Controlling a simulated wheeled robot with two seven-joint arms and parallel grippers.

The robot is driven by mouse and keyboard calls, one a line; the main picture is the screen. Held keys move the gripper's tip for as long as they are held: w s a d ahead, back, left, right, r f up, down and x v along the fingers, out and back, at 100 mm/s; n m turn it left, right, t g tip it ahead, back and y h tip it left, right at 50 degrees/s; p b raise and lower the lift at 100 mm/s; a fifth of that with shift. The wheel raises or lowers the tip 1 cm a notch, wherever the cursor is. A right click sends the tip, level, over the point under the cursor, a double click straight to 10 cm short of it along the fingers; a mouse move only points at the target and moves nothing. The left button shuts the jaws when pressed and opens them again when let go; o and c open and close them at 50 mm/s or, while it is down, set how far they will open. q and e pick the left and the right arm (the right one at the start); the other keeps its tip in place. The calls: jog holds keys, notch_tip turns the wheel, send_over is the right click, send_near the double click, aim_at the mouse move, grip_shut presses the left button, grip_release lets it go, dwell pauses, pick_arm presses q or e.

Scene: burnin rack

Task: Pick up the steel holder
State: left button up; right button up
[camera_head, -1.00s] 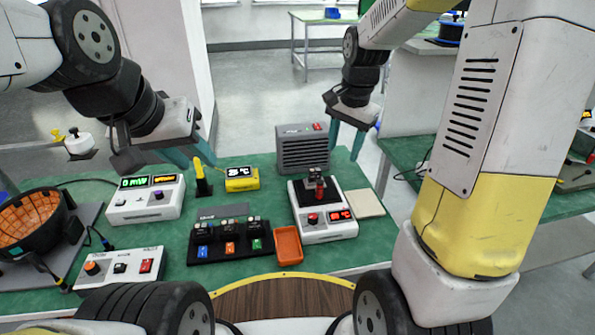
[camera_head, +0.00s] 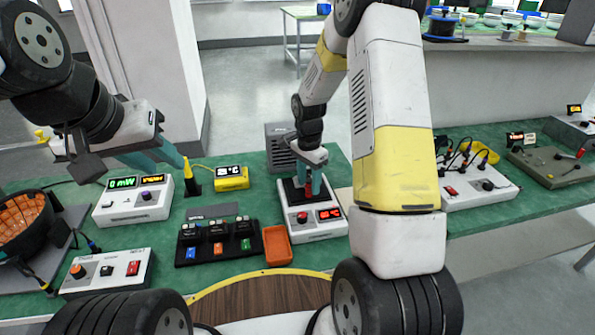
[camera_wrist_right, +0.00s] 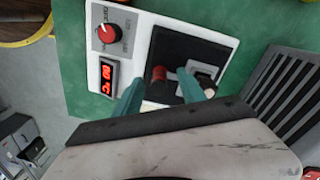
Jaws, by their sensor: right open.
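In the right wrist view a small steel-coloured part (camera_wrist_right: 205,79) with a red post (camera_wrist_right: 158,74) beside it sits on the black top of a white heater unit (camera_wrist_right: 107,60). It appears to be the steel holder; its full shape is partly hidden by a finger. My right gripper (camera_wrist_right: 161,90) is open, its teal fingers low over the black top with the red post in the gap between them. I cannot tell whether they touch it. In the head view my right gripper (camera_head: 309,180) is over the heater unit (camera_head: 318,224). My left gripper (camera_head: 150,158) is open and empty above the bench's left side.
A grey vented box (camera_head: 279,150) stands close behind the heater. An orange tray (camera_head: 277,246) and a black board with several modules (camera_head: 217,240) lie to its left. A power meter (camera_head: 134,200) and a yellow display (camera_head: 231,178) stand farther left.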

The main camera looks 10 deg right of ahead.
jog(key=shift+f, duration=0.5)
grip_shut()
